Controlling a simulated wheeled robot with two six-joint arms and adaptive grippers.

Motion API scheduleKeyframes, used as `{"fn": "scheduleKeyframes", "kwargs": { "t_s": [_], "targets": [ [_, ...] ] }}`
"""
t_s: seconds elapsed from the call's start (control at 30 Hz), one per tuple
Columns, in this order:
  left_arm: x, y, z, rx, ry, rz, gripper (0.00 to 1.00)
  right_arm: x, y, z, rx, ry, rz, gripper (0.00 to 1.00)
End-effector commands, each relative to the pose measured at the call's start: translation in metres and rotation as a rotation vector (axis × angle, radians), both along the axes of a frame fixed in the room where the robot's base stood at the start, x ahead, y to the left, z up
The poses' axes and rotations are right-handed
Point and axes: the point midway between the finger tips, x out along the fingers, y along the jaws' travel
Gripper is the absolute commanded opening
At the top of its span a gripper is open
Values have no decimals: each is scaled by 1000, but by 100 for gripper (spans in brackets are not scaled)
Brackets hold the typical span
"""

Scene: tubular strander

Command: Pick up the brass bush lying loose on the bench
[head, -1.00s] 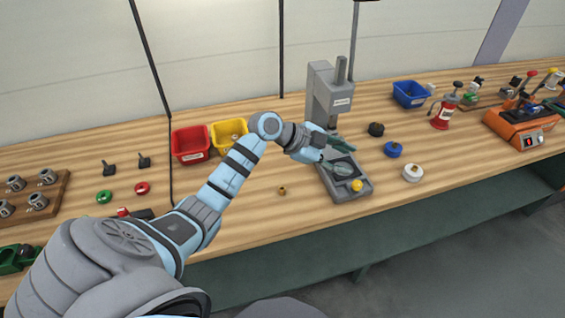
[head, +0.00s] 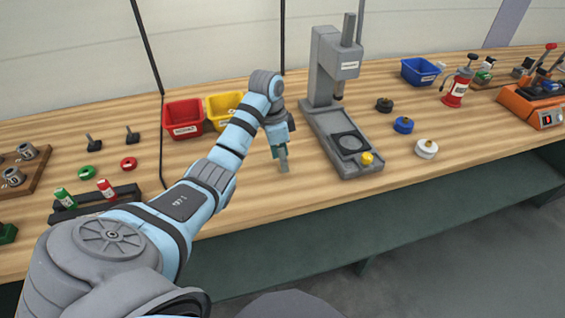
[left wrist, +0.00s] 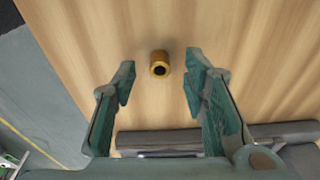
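The brass bush (left wrist: 159,64) stands on the bare wooden bench (left wrist: 260,60) in the left wrist view, its dark bore showing. My left gripper (left wrist: 160,75) is open above it, with one green-padded finger on each side of the bush and gaps on both sides; the fingers do not touch it. In the head view my left gripper (head: 284,168) points down at the bench, just left of the grey press, and the bush is hidden behind it. My right gripper is not in view.
A grey press (head: 330,95) with a yellow button (head: 367,158) stands close right of my left gripper. Red (head: 184,119) and yellow (head: 222,106) bins stand behind it. Blue (head: 403,125) and white (head: 427,148) round parts lie farther right. The bench front edge is near.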

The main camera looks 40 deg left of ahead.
Motion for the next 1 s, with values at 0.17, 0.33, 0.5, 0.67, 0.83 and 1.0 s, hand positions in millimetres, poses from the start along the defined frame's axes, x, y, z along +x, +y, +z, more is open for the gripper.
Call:
{"fn": "scheduleKeyframes", "kwargs": {
  "t_s": [0.17, 0.33, 0.5, 0.67, 0.83, 1.0],
  "targets": [
    [2, -1, -12, 1, -2, -1, 40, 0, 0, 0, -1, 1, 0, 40],
    [2, -1, -11, 1, -2, -1, 29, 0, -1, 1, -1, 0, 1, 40],
    [2, -1, -11, 1, -2, 0, 2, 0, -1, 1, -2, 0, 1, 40],
    [2, -1, -11, 1, -2, -1, 0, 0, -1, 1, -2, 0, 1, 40],
    [2, -1, -10, 1, -2, 0, 0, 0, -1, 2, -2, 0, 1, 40],
    [1, 0, 3, 1, -2, 1, 0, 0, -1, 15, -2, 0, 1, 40]
  ]
}}
